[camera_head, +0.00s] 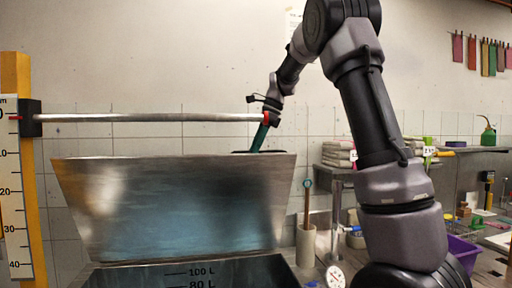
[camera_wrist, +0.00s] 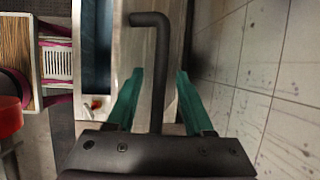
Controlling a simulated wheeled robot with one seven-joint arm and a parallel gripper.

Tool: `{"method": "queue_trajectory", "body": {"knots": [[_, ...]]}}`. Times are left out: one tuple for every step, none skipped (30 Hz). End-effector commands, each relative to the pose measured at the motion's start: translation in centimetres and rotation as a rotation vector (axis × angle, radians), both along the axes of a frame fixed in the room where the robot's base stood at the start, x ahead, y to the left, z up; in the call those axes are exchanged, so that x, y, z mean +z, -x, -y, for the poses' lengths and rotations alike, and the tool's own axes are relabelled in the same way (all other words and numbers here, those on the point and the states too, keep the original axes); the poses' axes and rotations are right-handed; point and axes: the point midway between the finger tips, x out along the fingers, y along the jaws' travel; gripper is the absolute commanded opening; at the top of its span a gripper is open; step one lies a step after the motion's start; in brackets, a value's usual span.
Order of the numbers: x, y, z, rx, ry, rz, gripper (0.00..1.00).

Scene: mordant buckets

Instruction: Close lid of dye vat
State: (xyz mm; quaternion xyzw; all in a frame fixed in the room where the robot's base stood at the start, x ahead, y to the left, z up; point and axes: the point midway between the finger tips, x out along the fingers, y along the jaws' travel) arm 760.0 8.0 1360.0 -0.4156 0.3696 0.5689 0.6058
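The dye vat (camera_head: 190,272) stands at the bottom of the head view, with litre marks on its dark inner wall. Its metal lid (camera_head: 180,205) is raised, tilted up at the back of the vat. A dark handle (camera_head: 262,152) shows at the lid's upper right edge. My gripper (camera_head: 256,147) points down at that edge. In the wrist view, the green fingers of my gripper (camera_wrist: 160,72) are apart. The dark bent handle (camera_wrist: 154,60) runs between them, with gaps visible on both sides. Whether the fingers reach around its full depth is unclear.
A horizontal metal rod (camera_head: 150,118) with a red tip extends from a yellow scale post (camera_head: 18,170) above the lid, ending beside my gripper. A pot with a thermometer (camera_head: 306,240) stands right of the lid. A shelf with folded cloths (camera_head: 340,154) is behind my arm.

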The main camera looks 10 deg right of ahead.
Motion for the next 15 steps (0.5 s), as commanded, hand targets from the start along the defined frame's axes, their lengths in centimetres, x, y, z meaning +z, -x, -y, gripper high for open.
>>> {"method": "queue_trajectory", "body": {"knots": [[0.0,0.0,0.0,0.0,0.0,0.0,0.52],[0.1,0.0,0.0,0.0,0.0,0.0,0.52],[0.2,0.0,0.1,0.0,0.0,0.0,0.52],[0.4,0.0,0.2,0.0,-0.001,0.001,0.52],[0.7,0.0,0.3,0.0,0.0,0.001,0.52],[1.1,0.0,0.5,-0.001,0.0,0.002,0.52],[1.6,0.1,0.7,-0.002,0.0,0.002,0.52],[2.1,0.1,0.9,-0.002,-0.001,0.003,0.52],[2.8,0.2,1.2,-0.002,-0.001,0.003,0.52],[3.4,0.2,1.4,-0.001,0.0,0.005,0.52],[4.0,0.3,1.7,-0.001,-0.001,0.004,0.52],[4.7,0.3,2.1,-0.004,0.0,0.004,0.52],[5.3,0.4,2.3,-0.003,0.0,0.004,0.52],[5.9,0.4,2.5,-0.002,0.0,0.003,0.52],[6.6,0.5,2.8,-0.003,0.001,0.003,0.52]]}}
